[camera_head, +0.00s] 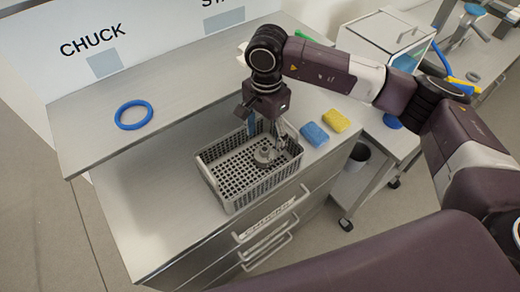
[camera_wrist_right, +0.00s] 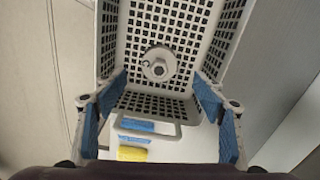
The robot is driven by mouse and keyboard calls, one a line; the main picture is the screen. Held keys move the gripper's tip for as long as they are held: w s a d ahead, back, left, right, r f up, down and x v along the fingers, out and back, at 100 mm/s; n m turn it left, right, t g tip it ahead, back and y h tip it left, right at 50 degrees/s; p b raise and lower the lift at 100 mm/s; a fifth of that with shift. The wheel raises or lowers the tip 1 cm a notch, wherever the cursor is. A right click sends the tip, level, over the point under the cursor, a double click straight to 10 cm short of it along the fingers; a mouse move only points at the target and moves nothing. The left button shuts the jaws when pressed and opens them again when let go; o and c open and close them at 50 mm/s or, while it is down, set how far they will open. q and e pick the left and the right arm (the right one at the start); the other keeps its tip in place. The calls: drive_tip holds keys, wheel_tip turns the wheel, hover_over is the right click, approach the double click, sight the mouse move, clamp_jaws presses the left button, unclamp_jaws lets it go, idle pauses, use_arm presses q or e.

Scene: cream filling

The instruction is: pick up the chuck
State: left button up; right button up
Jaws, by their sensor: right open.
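The chuck, a round grey metal part with a hub in its middle, lies in the grey perforated basket (camera_head: 222,190). It shows in the head view (camera_head: 264,156) and in the right wrist view (camera_wrist_right: 158,66). My right gripper (camera_head: 265,132) is over the basket, above the chuck, pointing down. Its blue-padded fingers are spread wide in the right wrist view (camera_wrist_right: 161,88), with nothing between them. The chuck shows beyond the fingertips, apart from them. In the head view the fingers partly cover the basket's back side. My left gripper is not in view.
A blue sponge (camera_head: 314,134) and a yellow sponge (camera_head: 336,120) lie right of the basket. A blue ring (camera_head: 133,115) lies on the raised shelf by the CHUCK sign (camera_head: 92,40). The metal counter (camera_head: 150,200) is clear left of the basket.

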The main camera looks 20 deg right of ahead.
sight(264, 149)
drive_tip(key=shift+s+d+f, duration=0.15)
drive_tip(key=shift+s+f, duration=0.05)
drive_tip(key=shift+f, duration=0.05)
drive_tip(key=shift+s+f+p, duration=0.45)
drive_tip(key=shift+f+p, duration=0.2)
drive_tip(key=shift+w+f+p, duration=0.2)
drive_tip(key=shift+f+p, duration=0.2)
drive_tip(key=shift+f, duration=0.15)
drive_tip(key=shift+w+f+p, duration=0.2)
drive_tip(key=shift+f+p, duration=0.2)
drive_tip(key=shift+f, duration=0.1)
drive_tip(key=f, duration=0.2)
drive_tip(key=shift+w+f+p, duration=0.2)
drive_tip(key=shift+f+p, duration=0.1)
drive_tip(key=shift+p, duration=0.05)
drive_tip(key=shift+f, duration=0.3)
drive_tip(key=c, duration=1.1)
drive_tip(key=shift+r, duration=0.1)
drive_tip(key=c, duration=0.6)
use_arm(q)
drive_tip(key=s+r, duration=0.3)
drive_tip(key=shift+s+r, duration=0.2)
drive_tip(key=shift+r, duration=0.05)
use_arm(e)
clamp_jaws()
